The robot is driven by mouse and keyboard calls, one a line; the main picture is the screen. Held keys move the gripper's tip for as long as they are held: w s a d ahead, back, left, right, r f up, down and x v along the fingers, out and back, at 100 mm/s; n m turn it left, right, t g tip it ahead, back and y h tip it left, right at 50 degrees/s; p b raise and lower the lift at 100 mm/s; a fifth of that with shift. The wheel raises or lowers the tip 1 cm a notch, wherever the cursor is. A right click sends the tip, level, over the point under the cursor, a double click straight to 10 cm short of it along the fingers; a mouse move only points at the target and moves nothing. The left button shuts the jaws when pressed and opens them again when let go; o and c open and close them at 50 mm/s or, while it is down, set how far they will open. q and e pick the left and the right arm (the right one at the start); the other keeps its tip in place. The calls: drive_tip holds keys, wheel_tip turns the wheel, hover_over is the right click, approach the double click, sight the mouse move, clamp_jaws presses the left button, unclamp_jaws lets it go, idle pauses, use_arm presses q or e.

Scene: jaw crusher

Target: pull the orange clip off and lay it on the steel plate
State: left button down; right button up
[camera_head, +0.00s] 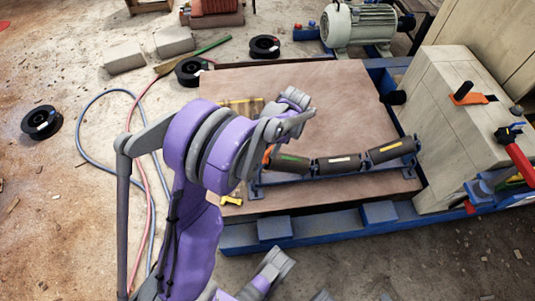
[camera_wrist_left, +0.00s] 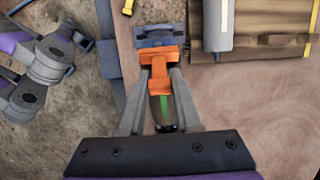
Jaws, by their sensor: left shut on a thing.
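The orange clip (camera_wrist_left: 160,72) is between the fingers of my left gripper (camera_wrist_left: 160,78) in the left wrist view. It lies against a blue-grey bracket (camera_wrist_left: 160,33); I cannot tell whether it is still fastened there. In the head view a sliver of the clip (camera_head: 267,154) shows beside the left end of the roller row (camera_head: 336,163), partly behind my purple arm. The brown steel plate (camera_head: 330,90) lies under the roller frame, and it also shows in the left wrist view (camera_wrist_left: 262,108). My right gripper (camera_head: 272,268) is low in the head view, its fingertips unclear.
A yellow object (camera_head: 232,201) lies at the plate's left front corner. A blue rail (camera_head: 340,225) runs along its front. A pale block housing (camera_head: 445,120) with an orange part (camera_head: 467,98) stands on the right. The plate's upper middle is bare.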

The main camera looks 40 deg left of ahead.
use_arm(q)
drive_tip(key=shift+w+r, duration=0.1)
drive_tip(key=shift+r, duration=0.05)
drive_tip(key=shift+w+d+r+p, duration=0.1)
drive_tip(key=shift+r+p, duration=0.2)
drive_tip(key=shift+p, duration=0.05)
drive_tip(key=shift+w+d+r+p, duration=0.2)
drive_tip(key=shift+r+p, duration=0.05)
drive_tip(key=shift+r, duration=0.2)
drive_tip(key=shift+w+d+r+p, duration=0.15)
drive_tip(key=shift+r+p, duration=0.1)
drive_tip(key=shift+r, duration=0.15)
drive_tip(key=shift+w+d+r+p, duration=0.2)
drive_tip(key=shift+r+p, duration=0.1)
drive_tip(key=shift+r, duration=0.15)
drive_tip(key=shift+w+d+r+p, duration=0.1)
drive_tip(key=shift+w+r+p, duration=0.15)
drive_tip(key=shift+r, duration=0.2)
drive_tip(key=shift+w+d+r+p, duration=0.15)
drive_tip(key=shift+r+p, duration=0.15)
drive_tip(key=shift+r, duration=0.15)
